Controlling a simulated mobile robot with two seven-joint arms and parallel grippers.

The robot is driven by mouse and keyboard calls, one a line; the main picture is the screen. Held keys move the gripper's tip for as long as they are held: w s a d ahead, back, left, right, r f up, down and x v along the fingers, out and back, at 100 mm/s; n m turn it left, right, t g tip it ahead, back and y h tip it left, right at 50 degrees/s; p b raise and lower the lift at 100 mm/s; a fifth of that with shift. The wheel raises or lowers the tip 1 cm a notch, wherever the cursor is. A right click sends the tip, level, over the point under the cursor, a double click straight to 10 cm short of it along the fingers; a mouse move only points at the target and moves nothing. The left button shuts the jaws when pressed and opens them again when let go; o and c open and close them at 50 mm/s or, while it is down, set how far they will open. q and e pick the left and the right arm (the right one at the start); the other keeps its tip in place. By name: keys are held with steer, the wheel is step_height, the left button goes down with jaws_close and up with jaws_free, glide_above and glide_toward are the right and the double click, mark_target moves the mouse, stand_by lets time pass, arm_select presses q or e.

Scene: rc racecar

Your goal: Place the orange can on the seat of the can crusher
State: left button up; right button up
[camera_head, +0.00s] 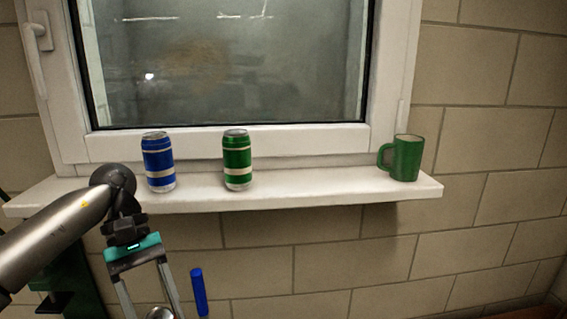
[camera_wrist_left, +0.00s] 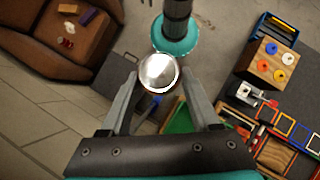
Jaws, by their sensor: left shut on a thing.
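My left gripper (camera_head: 153,308) points down below the window sill at the lower left of the head view. It is shut on a can whose round silver top (camera_wrist_left: 159,72) shows between the fingers in the left wrist view. The can's sides are mostly hidden, so its colour is hard to tell. A blue handle-like bar (camera_head: 199,291) stands just right of the gripper, apart from it. A dark green fixture (camera_head: 75,283) lies partly behind my left arm. I cannot tell whether either belongs to the can crusher; its seat is not clearly seen. My right gripper is not in view.
A blue can (camera_head: 158,163), a green can (camera_head: 237,160) and a green mug (camera_head: 406,158) stand on the white sill (camera_head: 310,190). The left wrist view shows a brown armchair (camera_wrist_left: 60,50), a wooden block with coloured rings (camera_wrist_left: 265,64) and several coloured frames (camera_wrist_left: 283,124).

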arm_select(q)
steer(key=s+d+m+g+y, duration=0.1)
steer(key=d+m+y, duration=0.1)
steer(key=d+m, duration=0.25)
steer(key=s+f+m+y+b, duration=0.2)
steer(key=s+f+m+b, duration=0.1)
steer(key=f+b, duration=0.4)
steer(key=shift+s+f+g, duration=0.3)
steer(key=shift+s+f, duration=0.1)
steer(key=shift+f, duration=0.55)
steer(key=shift+a+m, duration=0.15)
steer(key=shift+m, duration=0.1)
